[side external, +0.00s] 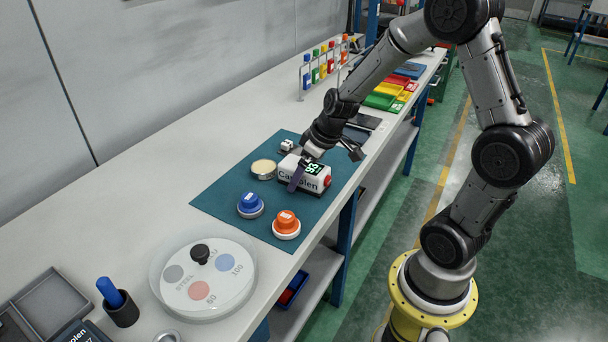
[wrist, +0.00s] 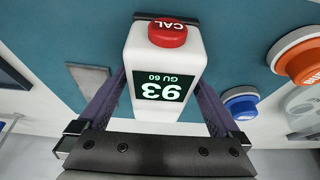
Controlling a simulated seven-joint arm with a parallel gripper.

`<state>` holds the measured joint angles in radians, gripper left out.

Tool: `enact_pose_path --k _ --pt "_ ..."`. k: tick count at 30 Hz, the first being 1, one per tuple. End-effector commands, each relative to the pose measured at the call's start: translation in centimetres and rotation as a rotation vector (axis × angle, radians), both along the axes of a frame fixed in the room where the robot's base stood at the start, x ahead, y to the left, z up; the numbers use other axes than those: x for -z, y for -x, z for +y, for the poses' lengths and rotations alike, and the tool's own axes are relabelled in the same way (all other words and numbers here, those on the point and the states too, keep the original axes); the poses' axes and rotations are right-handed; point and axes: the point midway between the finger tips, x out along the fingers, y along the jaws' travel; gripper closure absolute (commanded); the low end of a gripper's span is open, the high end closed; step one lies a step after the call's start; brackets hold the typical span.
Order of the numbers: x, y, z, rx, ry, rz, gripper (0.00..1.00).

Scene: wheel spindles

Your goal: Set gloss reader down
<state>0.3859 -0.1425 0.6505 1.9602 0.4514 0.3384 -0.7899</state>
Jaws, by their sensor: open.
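The gloss reader (side external: 304,173) is a white box with a red button and a dark display; it rests on the teal mat (side external: 222,200) on the bench. In the wrist view the gloss reader (wrist: 166,50) shows its red CAL button and a display reading 93, GU 60. My gripper (side external: 302,178) is over the reader from above, with its purple fingers down along both sides. In the wrist view my gripper (wrist: 160,92) is open, one finger on each side of the reader. I cannot tell whether either finger touches it.
A blue knob (side external: 250,204) and an orange knob (side external: 286,223) stand on the mat in front of the reader. A round tin (side external: 263,169) is close to its left. A clear round dish (side external: 203,276) stands nearer the front.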

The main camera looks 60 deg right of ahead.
Motion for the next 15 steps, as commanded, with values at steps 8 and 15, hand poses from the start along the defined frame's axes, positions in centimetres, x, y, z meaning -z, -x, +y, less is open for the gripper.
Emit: enact_pose_path --k 8,15 --pt "-0.01 0.0 0.0 0.0 0.0 0.0 0.41" --pt "-0.01 0.01 0.01 0.0 0.0 0.0 0.85"
